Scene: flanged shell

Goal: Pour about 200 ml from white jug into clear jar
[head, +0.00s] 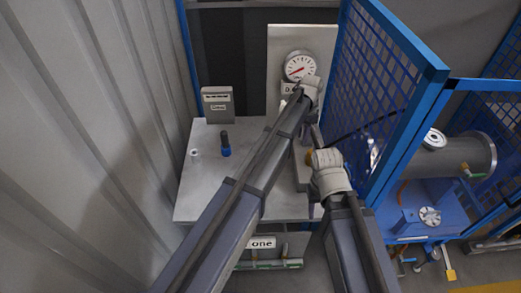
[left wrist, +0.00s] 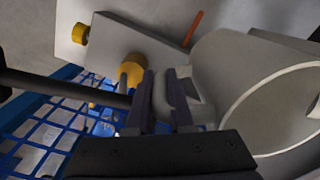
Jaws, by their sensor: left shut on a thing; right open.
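The white jug (left wrist: 215,72) fills the right side of the left wrist view, tilted in that picture with its round mouth toward the lower right. My left gripper (left wrist: 172,100) is shut on the jug's handle. In the head view my left gripper (head: 309,86) is in front of the gauge panel, and the arm and gripper hide most of the jug. My right gripper (head: 325,160) is open, lower down beside the blue mesh fence, close to a yellow knob (head: 309,157). I cannot make out the clear jar or any liquid in either view.
A pale metal table (head: 205,190) holds a small blue-based object (head: 225,149) and a grey label box (head: 218,103). A round gauge (head: 300,66) is on the panel behind. Blue mesh fencing (head: 375,100) stands close on the right. The table's left part is mostly clear.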

